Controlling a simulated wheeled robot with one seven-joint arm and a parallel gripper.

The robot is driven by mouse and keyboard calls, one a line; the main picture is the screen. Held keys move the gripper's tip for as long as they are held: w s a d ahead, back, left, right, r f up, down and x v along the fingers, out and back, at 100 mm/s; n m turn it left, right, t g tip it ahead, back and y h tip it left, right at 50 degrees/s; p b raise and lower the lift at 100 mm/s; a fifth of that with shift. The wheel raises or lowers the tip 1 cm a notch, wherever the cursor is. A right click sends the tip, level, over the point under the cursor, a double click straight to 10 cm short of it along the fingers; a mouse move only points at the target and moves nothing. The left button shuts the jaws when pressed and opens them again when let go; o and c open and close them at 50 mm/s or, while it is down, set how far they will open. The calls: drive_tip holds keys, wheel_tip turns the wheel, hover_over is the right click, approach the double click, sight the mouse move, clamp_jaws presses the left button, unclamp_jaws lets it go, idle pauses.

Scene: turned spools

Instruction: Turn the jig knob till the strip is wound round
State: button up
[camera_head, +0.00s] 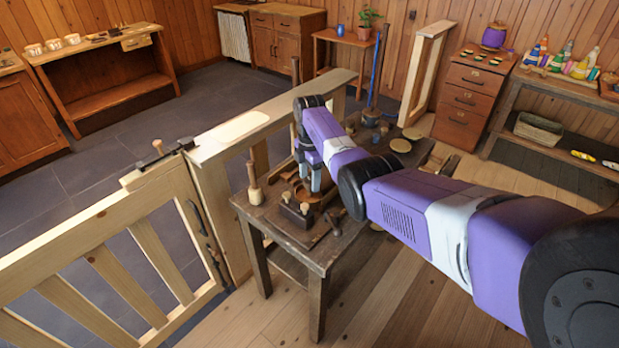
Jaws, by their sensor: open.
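My purple and white arm reaches from the right over a dark wooden workbench (285,240). My gripper (316,193) points down over the bench top, close to some small wooden pieces. A dark wooden block with pale knobs (297,210) sits on the bench just left of and in front of my gripper; it may be part of the jig. Round brownish wooden parts show partly behind my gripper. The strip cannot be made out at this size. I cannot tell whether my fingers touch a knob, as the arm and gripper hide part of the spot.
A mallet (254,184) stands at the bench's left end. Pale round pieces (400,145) and small pots lie at its far end. A pale wooden gate (120,260) and low wall border the bench on the left. Drawers (470,95) stand behind right. Floor in front is clear.

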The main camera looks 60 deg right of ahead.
clamp_jaws()
drive_tip(key=shift+m, duration=0.3)
